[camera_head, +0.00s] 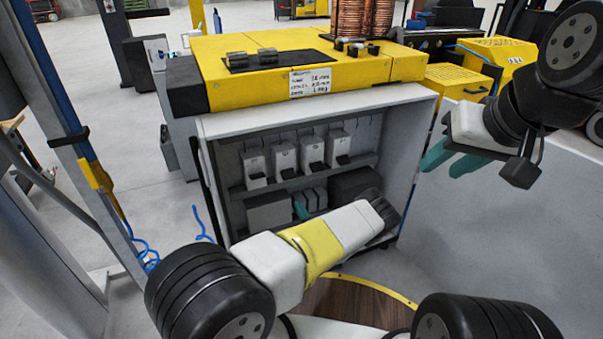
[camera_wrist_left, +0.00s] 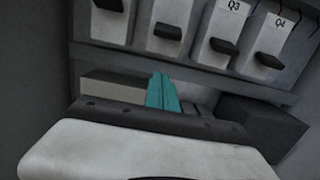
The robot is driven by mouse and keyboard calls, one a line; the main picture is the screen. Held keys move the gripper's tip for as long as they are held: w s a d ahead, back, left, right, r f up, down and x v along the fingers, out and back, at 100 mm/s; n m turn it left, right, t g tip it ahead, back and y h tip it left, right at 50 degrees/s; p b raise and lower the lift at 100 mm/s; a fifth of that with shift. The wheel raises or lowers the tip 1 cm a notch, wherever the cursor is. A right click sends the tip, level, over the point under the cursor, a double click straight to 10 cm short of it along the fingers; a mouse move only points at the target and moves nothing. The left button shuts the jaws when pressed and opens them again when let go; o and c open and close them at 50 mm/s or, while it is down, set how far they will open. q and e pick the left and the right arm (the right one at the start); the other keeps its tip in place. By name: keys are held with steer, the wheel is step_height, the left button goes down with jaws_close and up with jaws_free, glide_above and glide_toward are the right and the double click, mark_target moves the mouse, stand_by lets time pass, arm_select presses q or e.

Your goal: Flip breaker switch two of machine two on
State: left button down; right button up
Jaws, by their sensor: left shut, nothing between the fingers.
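Several white breakers with dark levers stand in a row inside an open grey cabinet (camera_head: 418,130). The second breaker from the left (camera_head: 285,157) has its lever low on its front; its lever (camera_wrist_left: 168,31) also shows in the left wrist view, left of the breakers labelled Q3 (camera_wrist_left: 234,14) and Q4 (camera_wrist_left: 281,24). Its own label is out of that view. My left gripper (camera_wrist_left: 163,90) is shut and empty, its teal fingertips below the second lever and apart from it. In the head view my arm hides most of it. My right gripper (camera_head: 452,160) is open and empty, right of the cabinet.
Dark boxes (camera_head: 268,211) sit on the lower level below the breakers. The cabinet's side walls and shelf (camera_head: 236,192) surround my left gripper closely. A yellow machine top (camera_head: 370,69) with copper coils (camera_head: 350,18) is above. A grey panel (camera_head: 500,220) stands at the right.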

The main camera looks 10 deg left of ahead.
mark_target(288, 174)
arm_select(q)
steer(key=w+a+r, duration=0.4)
steer(key=w, duration=0.2)
steer(key=shift+w+a+r, duration=0.35)
steer(key=shift+w, duration=0.05)
stand_by(0.6)
